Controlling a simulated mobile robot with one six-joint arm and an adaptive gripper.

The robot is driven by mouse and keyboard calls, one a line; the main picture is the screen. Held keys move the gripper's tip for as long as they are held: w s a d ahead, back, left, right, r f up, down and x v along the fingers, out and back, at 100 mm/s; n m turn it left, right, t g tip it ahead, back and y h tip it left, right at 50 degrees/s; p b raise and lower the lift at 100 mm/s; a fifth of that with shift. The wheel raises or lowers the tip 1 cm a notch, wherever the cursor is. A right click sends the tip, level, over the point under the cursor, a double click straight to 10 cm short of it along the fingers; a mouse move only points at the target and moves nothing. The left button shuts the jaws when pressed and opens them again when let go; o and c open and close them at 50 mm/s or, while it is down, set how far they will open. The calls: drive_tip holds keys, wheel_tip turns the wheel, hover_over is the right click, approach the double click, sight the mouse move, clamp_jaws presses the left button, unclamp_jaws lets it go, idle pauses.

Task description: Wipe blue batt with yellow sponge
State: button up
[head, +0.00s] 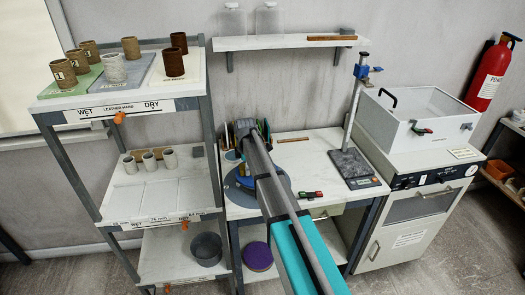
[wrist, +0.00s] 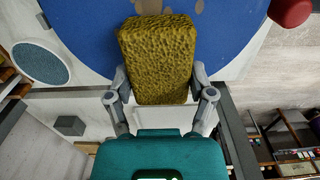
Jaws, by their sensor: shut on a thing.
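My gripper (wrist: 158,75) is shut on the yellow sponge (wrist: 158,50), with one grey finger on each side of it. The sponge is a rough, pitted block, seen over the blue batt (wrist: 85,20) in the wrist view. I cannot tell whether it touches the batt. The batt is a large blue disc with a few tan smears (wrist: 197,6) near the top of the view, partly hidden by the sponge.
A speckled grey-blue disc (wrist: 40,63) lies left of the batt, and a red object (wrist: 290,11) is at upper right. A shelf rack with clay cups (head: 113,68) stands left of the table. A stand (head: 355,160) and a red-green object (head: 311,195) are on the right.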

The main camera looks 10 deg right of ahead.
drive_tip(key=shift+a, duration=0.8)
drive_tip(key=shift+d, duration=3.4)
drive_tip(key=shift+d+r+p, duration=0.2)
drive_tip(key=shift+r+p, duration=0.65)
drive_tip(key=shift+r, duration=0.05)
wheel_tip(320, 180, up, 6)
drive_tip(key=p, duration=0.5)
drive_tip(key=shift+f+p, duration=0.15)
drive_tip(key=shift+p, duration=0.25)
drive_tip(key=shift+f, duration=0.1)
drive_tip(key=shift+w+f+b, duration=0.2)
drive_tip(key=shift+f+b, duration=2.75)
drive_tip(key=shift+b, duration=0.1)
